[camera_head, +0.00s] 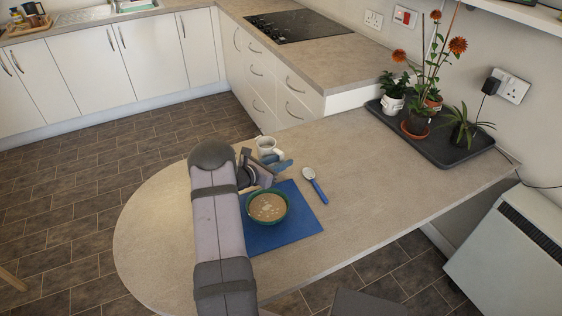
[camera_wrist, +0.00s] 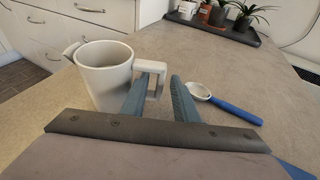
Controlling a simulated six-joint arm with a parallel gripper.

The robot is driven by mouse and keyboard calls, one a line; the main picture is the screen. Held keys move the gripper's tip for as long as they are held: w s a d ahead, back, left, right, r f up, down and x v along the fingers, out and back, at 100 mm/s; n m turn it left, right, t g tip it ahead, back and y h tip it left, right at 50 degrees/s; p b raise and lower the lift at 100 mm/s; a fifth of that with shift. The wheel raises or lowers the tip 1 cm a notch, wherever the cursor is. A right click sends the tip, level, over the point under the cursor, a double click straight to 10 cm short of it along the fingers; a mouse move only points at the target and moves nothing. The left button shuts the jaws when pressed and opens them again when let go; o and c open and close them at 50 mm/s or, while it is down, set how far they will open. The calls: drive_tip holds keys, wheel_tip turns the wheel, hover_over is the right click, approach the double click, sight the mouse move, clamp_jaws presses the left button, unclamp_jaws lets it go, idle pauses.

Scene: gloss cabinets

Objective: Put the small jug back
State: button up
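The small jug (camera_head: 265,144) is white and stands upright on the worktop, just beyond the blue mat. In the wrist view the jug (camera_wrist: 103,78) shows its spout to the left and its squared handle to the right. My gripper (camera_wrist: 160,88) is open, one blue finger on each side of the handle's upright bar. The left finger overlaps the handle's opening; I cannot tell whether either finger touches it. In the head view my gripper (camera_head: 281,164) is low beside the jug, which my arm partly hides.
A green bowl (camera_head: 284,222) of soup-like food sits on the blue mat (camera_head: 308,213). A spoon (camera_head: 315,185) with a blue handle lies right of my gripper. A dark tray (camera_head: 452,151) of potted plants stands at the back right. The worktop between is clear.

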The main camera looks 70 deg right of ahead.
drive_tip(key=shift+r, duration=0.15)
drive_tip(key=shift+a, duration=0.1)
drive_tip(key=b+v, duration=0.1)
drive_tip(key=v, duration=0.9)
drive_tip(key=shift+w+a+r+b, duration=0.1)
drive_tip(key=shift+w+b, duration=0.15)
drive_tip(key=shift+b, duration=0.05)
drive_tip(key=shift+w+a+r, duration=0.15)
drive_tip(key=shift+a+r, duration=0.1)
drive_tip(key=shift+a, duration=0.4)
drive_tip(key=shift+a, duration=0.1)
drive_tip(key=shift+w+a+r+y, duration=0.1)
drive_tip(key=shift+w+a+y, duration=0.1)
drive_tip(key=shift+a+y, duration=0.15)
drive_tip(key=w+a+m+t+y, duration=0.1)
drive_tip(key=a+m+y, duration=0.5)
drive_tip(key=a, duration=1.9)
drive_tip(key=w+a+m+t+y, duration=0.1)
drive_tip(key=a+m+t+y, duration=0.3)
drive_tip(key=a, duration=2.1)
drive_tip(key=r+m+y, duration=0.1)
drive_tip(key=m+y, duration=0.2)
drive_tip(key=shift+w, duration=0.4)
